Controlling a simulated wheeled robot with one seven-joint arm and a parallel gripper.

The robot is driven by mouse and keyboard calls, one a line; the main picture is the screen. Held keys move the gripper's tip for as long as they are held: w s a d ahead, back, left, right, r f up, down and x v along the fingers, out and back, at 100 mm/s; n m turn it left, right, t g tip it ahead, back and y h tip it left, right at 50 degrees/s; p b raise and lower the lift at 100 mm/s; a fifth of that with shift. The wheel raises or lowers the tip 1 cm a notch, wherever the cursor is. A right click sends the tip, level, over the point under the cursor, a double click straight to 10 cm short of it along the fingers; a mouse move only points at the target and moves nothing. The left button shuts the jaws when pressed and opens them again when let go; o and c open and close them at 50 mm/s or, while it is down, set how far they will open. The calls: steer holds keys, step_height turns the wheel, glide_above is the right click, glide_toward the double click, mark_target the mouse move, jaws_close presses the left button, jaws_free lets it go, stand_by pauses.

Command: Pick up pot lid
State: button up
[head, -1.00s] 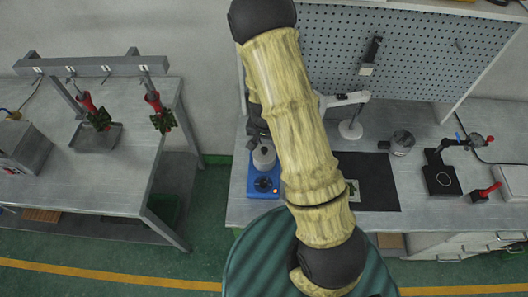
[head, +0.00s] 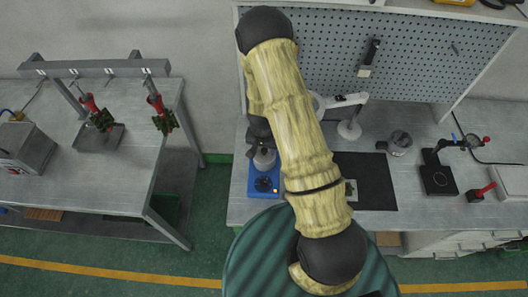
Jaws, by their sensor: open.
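A grey metal pot (head: 264,161) stands on a blue heater base (head: 262,184) at the left end of the right-hand workbench. I cannot make out the lid clearly from the pot's top at this size. My gripper (head: 260,142) hangs just above the pot top, pointing down, and is open. My own arm hides most of it, so I cannot tell whether its fingers touch the lid or are on either side of it.
A white stand arm (head: 349,129) is close right of my arm. A dark mat (head: 375,182), a metal cup (head: 400,143) and a black device (head: 438,180) lie farther right. A pegboard (head: 400,60) rises behind. A gap separates the left table (head: 110,180).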

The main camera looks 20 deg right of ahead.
mark_target(263, 150)
stand_by(0.4)
jaws_close()
step_height(263, 150, up, 10)
steer(key=b, duration=0.2)
stand_by(0.6)
stand_by(0.4)
steer(key=shift+a, duration=0.2)
